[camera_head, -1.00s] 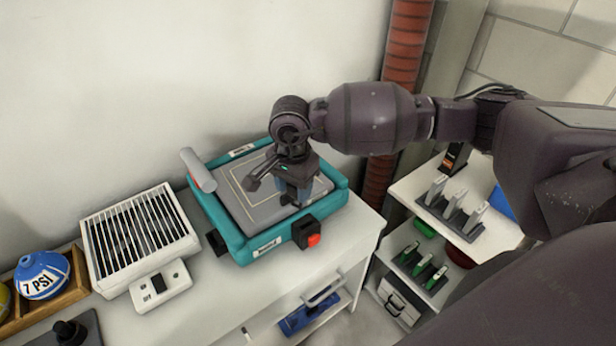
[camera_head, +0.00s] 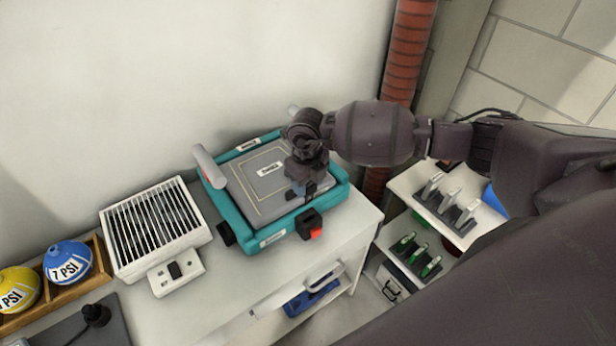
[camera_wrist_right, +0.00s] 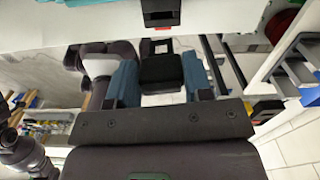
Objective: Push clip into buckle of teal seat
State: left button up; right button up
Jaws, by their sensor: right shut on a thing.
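The teal seat (camera_head: 243,218) has a grey cushion and sits on the white cabinet by the wall. Its black buckle (camera_head: 306,220), with a red button, is on the front side. The buckle also shows at the top of the right wrist view (camera_wrist_right: 160,12). My right gripper (camera_head: 309,189) is over the right part of the seat, just behind the buckle. In the right wrist view it is shut on the black clip (camera_wrist_right: 160,72), between its blue fingers. The clip's metal tongue points toward the buckle, with a visible gap. My left gripper is out of view.
A white slatted heater (camera_head: 155,228) with a switch box (camera_head: 176,273) stands left of the seat. Yellow and blue balls (camera_head: 68,263) sit in a wooden tray. A lower shelf unit (camera_head: 440,222) and a red pipe (camera_head: 408,50) are at right.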

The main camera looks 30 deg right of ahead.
aim_at(308, 192)
jog(key=shift+d+f+m, duration=0.15)
jog(key=shift+m, duration=0.45)
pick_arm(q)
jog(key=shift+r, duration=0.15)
pick_arm(e)
jog(key=shift+f, duration=0.15)
jog(key=shift+f+b, duration=1.45)
jog(key=shift+f, duration=0.05)
jog(key=shift+f+b, duration=0.8)
jog(key=shift+f, duration=0.35)
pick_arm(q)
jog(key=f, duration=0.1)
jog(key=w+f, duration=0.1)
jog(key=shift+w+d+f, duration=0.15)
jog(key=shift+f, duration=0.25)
pick_arm(e)
jog(key=shift+f, duration=0.15)
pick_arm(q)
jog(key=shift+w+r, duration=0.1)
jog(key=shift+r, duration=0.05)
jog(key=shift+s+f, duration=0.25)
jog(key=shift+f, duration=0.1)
pick_arm(e)
jog(key=shift+f, duration=0.1)
pick_arm(q)
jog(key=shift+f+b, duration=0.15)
jog(key=shift+b, duration=0.2)
pick_arm(e)
jog(key=shift+f, duration=0.25)
